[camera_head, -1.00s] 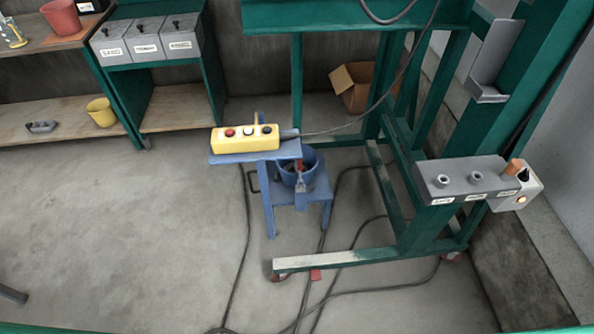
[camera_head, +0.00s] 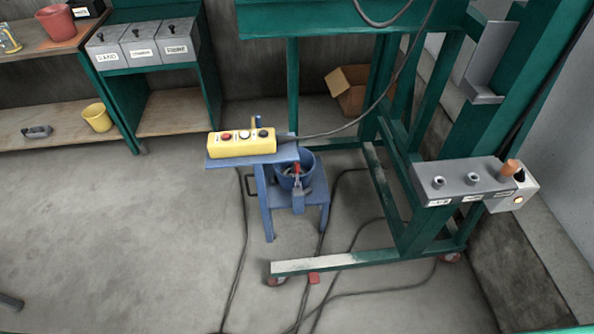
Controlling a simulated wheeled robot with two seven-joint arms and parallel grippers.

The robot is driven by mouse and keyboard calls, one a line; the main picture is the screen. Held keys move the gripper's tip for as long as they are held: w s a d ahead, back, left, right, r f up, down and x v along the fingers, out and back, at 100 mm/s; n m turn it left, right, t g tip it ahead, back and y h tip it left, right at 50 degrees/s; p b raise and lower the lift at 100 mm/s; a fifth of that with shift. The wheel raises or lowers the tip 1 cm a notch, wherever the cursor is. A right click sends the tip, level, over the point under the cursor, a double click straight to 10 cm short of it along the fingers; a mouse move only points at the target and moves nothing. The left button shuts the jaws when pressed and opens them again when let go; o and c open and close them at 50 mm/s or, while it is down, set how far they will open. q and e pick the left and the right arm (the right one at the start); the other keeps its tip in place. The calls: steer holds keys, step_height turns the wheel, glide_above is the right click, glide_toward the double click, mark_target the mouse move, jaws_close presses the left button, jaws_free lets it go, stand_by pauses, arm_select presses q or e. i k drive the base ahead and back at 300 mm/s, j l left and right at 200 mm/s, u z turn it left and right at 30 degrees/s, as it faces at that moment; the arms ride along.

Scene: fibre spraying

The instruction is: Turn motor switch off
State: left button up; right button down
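A small light grey box (camera_head: 511,199) sits at the right end of a grey panel (camera_head: 462,180) on the green frame. The panel's labels are too small to read, so I cannot tell for sure which control is the motor switch. A yellow control box (camera_head: 243,144) with red, white and black buttons lies on a blue stand. Neither of my grippers is in view.
The green frame (camera_head: 345,264) stands on wheels at the right. A blue stand (camera_head: 262,205) holds a blue bucket (camera_head: 294,170). Cables (camera_head: 240,255) run over the floor. The left floor (camera_head: 110,220) is mostly clear.

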mark_target(520, 176)
steer(key=z, duration=1.6)
